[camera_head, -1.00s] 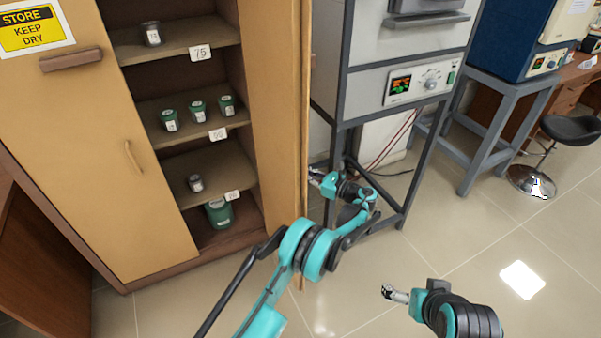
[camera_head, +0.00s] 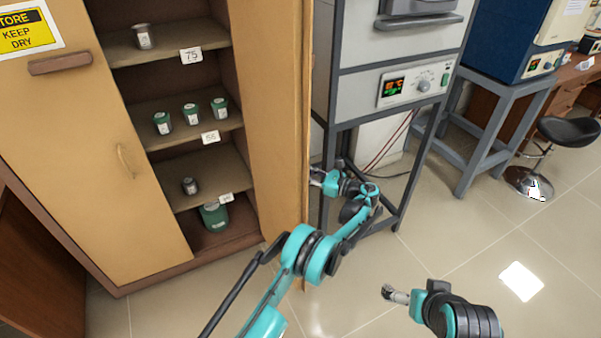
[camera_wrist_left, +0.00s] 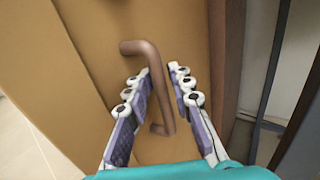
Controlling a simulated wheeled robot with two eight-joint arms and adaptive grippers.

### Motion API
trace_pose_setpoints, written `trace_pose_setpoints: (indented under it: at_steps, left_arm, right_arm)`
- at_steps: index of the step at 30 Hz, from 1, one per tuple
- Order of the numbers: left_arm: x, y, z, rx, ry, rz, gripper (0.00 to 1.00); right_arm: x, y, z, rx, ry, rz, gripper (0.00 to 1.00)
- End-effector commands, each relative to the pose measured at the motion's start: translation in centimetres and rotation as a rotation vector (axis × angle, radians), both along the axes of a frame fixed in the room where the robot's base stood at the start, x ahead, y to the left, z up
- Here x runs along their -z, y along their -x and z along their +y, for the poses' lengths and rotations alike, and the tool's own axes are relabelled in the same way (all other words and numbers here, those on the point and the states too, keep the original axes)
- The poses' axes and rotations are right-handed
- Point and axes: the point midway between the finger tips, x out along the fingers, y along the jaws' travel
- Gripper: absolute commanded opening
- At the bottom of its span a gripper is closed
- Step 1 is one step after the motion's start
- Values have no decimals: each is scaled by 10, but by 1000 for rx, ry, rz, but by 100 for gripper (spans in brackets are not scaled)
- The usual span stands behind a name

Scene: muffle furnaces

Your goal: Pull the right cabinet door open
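The right cabinet door (camera_head: 272,110) stands wide open in the head view, showing its inner face and free edge. My left gripper (camera_head: 316,176) is on the door's outer side, partly hidden by the door edge. In the left wrist view, the brown bar handle (camera_wrist_left: 153,75) is on the door's outer face (camera_wrist_left: 95,60). My left gripper's fingers (camera_wrist_left: 162,98) are spread apart, with part of the handle between them in the picture; I cannot tell if they touch it. My right gripper (camera_head: 394,294) is low over the floor, away from the door, too small to judge.
The cabinet's left door (camera_head: 90,150) is shut. Shelves inside hold several jars (camera_head: 190,110). A grey furnace stand (camera_head: 335,140) is close to the right of the open door. Tiled floor (camera_head: 450,230) is clear at the lower right.

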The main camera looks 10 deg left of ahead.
Motion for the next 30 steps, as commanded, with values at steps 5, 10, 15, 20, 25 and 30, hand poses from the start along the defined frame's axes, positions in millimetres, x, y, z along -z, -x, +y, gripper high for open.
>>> trace_pose_setpoints:
  at_steps: [5, 10, 15, 20, 25, 30]
  left_arm:
    - [-1, 1, -4, 1, -1, 0, 21]
    - [0, 8, -31, 3, -1, 0, 21]
    - [0, 19, -69, 4, -1, 0, 21]
    - [0, 28, -97, 3, -1, 0, 21]
    - [0, 33, -114, 1, 0, 0, 21]
    - [0, 34, -117, 1, 0, 0, 21]
  right_arm:
    - [0, 0, 0, 0, 0, 0, 100]
    - [0, 0, 0, 0, 0, 0, 100]
    - [0, 0, 0, 0, 0, 0, 100]
    - [0, 0, 0, 0, 0, 0, 100]
    - [0, 0, 0, 0, 0, 0, 100]
    - [0, 0, 0, 0, 0, 0, 100]
